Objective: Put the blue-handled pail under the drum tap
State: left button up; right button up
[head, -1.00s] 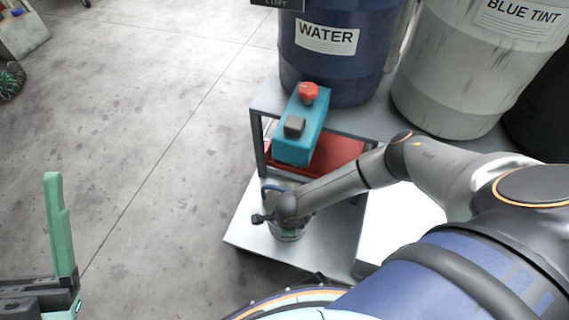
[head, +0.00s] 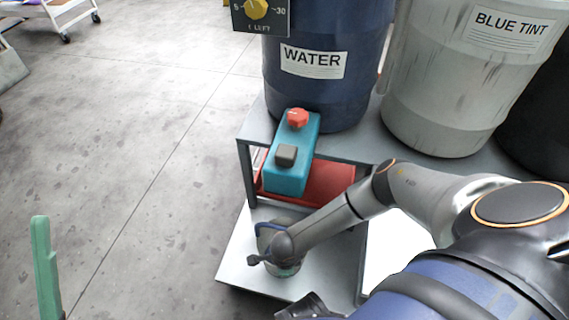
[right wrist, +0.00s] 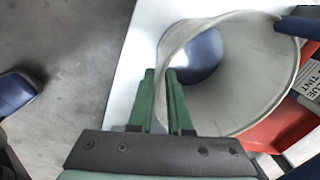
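In the right wrist view the pail (right wrist: 250,75) fills the upper right, mouth towards the camera, handle (right wrist: 298,25) at the right. My right gripper (right wrist: 161,75) has one green finger on each side of its wall, close together. The teal tap block (head: 292,165) with a red knob (head: 298,118) sits before the WATER drum (head: 325,95). My left gripper (head: 47,265) shows one green finger at lower left; its opening is hidden.
A grey drum labelled BLUE TINT (head: 440,90) stands right of the WATER drum on the upper shelf (head: 365,148). The red tray (head: 330,183) lies below the tap block. The white lower shelf (head: 240,262) has bare room left of the pail.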

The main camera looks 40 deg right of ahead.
jog(key=shift+o, duration=1.2)
pick_arm(q)
jog(key=shift+r, duration=0.1)
pick_arm(e)
jog(key=shift+r, duration=0.15)
pick_arm(q)
notch_tip(320, 180, up, 7)
jog(key=p, duration=0.6)
jog(key=shift+a, duration=0.45)
pick_arm(e)
notch_tip(320, 180, up, 12)
jog(key=s, duration=0.1)
jog(key=shift+a, duration=0.35)
pick_arm(q)
jog(key=shift+s+t, duration=0.1)
jog(key=shift+t, duration=0.2)
